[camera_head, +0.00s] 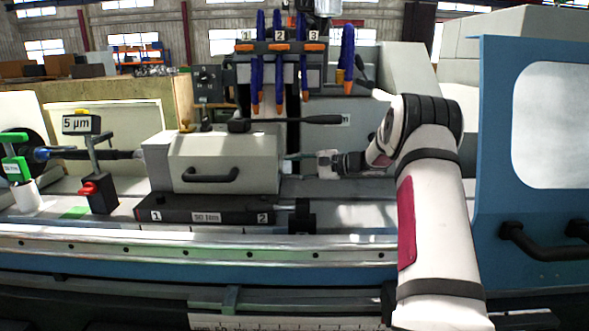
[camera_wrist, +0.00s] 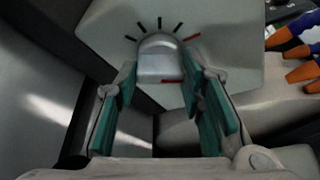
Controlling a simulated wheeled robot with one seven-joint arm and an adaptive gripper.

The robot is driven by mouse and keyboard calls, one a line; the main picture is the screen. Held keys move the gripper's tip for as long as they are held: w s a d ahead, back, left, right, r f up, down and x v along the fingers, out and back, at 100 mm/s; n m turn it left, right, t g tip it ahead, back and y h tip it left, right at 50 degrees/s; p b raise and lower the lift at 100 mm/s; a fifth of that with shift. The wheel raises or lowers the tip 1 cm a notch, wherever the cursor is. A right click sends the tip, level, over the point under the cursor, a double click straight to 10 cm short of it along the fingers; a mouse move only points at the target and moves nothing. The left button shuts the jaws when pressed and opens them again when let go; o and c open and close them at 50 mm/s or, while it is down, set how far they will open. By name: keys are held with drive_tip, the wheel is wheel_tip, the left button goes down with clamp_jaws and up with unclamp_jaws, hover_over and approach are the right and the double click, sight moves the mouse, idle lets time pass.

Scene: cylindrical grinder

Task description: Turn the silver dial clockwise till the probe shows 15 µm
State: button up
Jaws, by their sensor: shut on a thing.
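The silver dial (camera_wrist: 158,58) sits on a light grey panel (camera_wrist: 108,33) in the wrist view, with several black tick marks and one red tick at upper right around it. A short red line shows at the dial's lower edge. My gripper (camera_wrist: 158,76) is shut on the dial, one green finger on each side. In the head view my gripper (camera_head: 298,156) reaches the right side of the light grey housing, and the dial is hidden there. The probe's display (camera_head: 76,123) at the left reads 5 µm on its dark stand.
The housing (camera_head: 225,160) has a black handle and a dark base marked 1 and 2. Blue and orange hoses (camera_head: 278,65) hang above and behind. A blue door frame (camera_head: 491,130) with a window stands at the right. A steel rail runs along the front.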

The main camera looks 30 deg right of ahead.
drive_tip(key=o, duration=1.1)
drive_tip(key=shift+o, duration=0.2)
drive_tip(key=v, duration=1.2)
